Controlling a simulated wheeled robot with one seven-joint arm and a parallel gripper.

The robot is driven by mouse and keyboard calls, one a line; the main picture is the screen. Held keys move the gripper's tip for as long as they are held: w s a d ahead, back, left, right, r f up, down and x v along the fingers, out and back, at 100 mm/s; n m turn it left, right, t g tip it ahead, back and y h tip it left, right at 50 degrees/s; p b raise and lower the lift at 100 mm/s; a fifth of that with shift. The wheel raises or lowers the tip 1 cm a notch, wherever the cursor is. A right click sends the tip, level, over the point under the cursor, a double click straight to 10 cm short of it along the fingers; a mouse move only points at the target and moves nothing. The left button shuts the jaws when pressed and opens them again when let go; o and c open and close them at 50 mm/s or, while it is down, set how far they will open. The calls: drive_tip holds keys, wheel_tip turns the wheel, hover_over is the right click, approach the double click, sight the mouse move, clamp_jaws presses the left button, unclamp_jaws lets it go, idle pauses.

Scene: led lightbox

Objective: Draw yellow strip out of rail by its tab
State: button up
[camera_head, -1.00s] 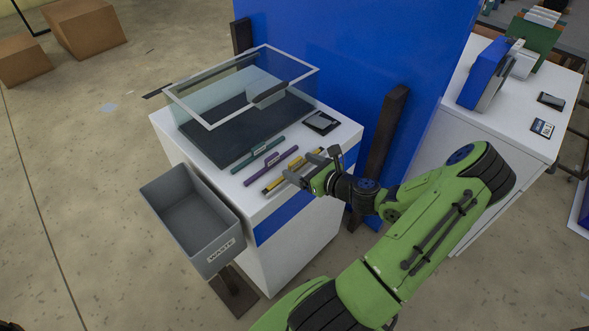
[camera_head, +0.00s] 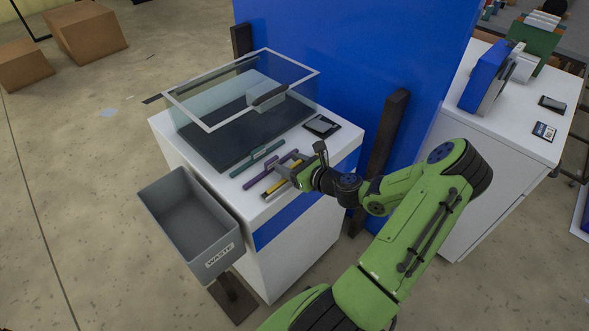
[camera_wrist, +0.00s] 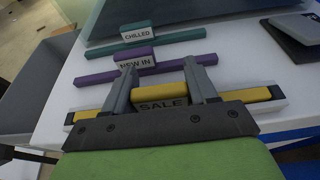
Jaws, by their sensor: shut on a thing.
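The yellow strip (camera_wrist: 93,114) lies in a pale rail (camera_wrist: 278,93) near the front of the white cabinet top. Its raised tab (camera_wrist: 162,104), marked SALE, sits between my gripper's fingers (camera_wrist: 161,80) in the wrist view. My gripper (camera_head: 287,165) is shut on the tab, one finger at each end of it. The fingertips reach past the tab toward the purple strip. The strip's middle is partly hidden by my gripper in both views. In the head view, the yellow strip's left end (camera_head: 272,192) shows beside my gripper.
Behind lie a purple strip (camera_wrist: 95,79) marked NEW IN and a teal strip (camera_wrist: 180,39) marked CHILLED. A glass-sided lightbox (camera_head: 190,111) stands farther back. A grey WASTE bin (camera_head: 160,195) is at the left front. A dark tray (camera_head: 322,126) lies at the right.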

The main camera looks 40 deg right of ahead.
drive_tip(key=shift+r, duration=0.1)
wheel_tip(320, 180, up, 10)
drive_tip(key=p, duration=0.4)
drive_tip(key=shift+r+p, duration=0.65)
drive_tip(key=shift+p, duration=0.45)
wheel_tip(320, 180, up, 7)
drive_tip(key=p, duration=0.8)
hover_over(296, 164)
wheel_tip(296, 164, up, 6)
drive_tip(key=p, duration=0.6)
drive_tip(key=shift+p, duration=0.3)
drive_tip(key=shift+w+a, duration=0.1)
